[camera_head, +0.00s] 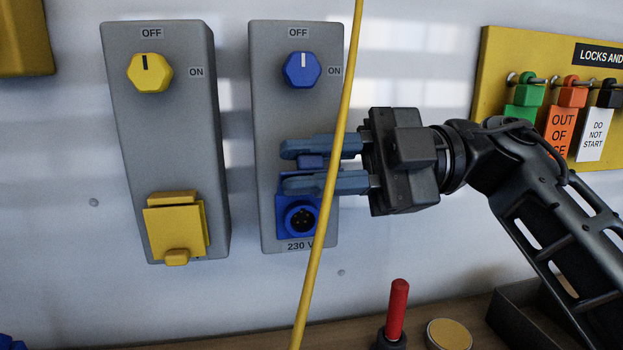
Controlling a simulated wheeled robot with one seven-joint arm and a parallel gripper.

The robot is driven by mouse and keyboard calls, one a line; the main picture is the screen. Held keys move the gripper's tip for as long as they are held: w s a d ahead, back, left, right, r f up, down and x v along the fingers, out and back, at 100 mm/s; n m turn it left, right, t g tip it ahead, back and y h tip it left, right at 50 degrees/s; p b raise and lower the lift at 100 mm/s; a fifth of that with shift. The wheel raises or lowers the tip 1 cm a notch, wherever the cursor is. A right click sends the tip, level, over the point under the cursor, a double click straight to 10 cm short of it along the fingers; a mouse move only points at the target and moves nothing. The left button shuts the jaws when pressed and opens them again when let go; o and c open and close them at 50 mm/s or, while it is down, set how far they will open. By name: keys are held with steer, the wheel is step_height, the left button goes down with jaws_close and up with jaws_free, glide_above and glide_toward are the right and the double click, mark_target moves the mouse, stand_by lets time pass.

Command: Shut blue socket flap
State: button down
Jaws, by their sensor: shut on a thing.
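The blue socket (301,220) is on the lower part of the right grey box, above a "230 V" label. Its round pin face shows, uncovered. The blue flap (311,162) stands open above the socket face, and only a small part of it shows. My gripper (290,167) reaches in from the right with its two blue-grey fingers, one above and one below the flap. It is shut on the flap. The fingers hide much of the flap and the socket's top edge.
A yellow cable (330,185) hangs in front of the fingers and the right box. A blue knob (302,70) is above, pointing to OFF. The left box has a yellow socket with a closed flap (174,231). A red-handled thing (397,310) stands on the bench below.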

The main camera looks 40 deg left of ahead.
step_height(320, 180, down, 8)
steer(key=n+b, duration=1.5)
steer(key=b, duration=0.1)
steer(key=shift+s+d+r+n, duration=0.2)
steer(key=shift+s+d+n, duration=0.1)
steer(key=shift+d, duration=0.1)
steer(key=shift+w+b, duration=0.1)
steer(key=shift+b, duration=0.2)
steer(key=c, duration=1.1)
jaws_free()
steer(key=shift+f, duration=0.1)
steer(key=shift+p+v, duration=0.5)
steer(key=shift+v, duration=3.35)
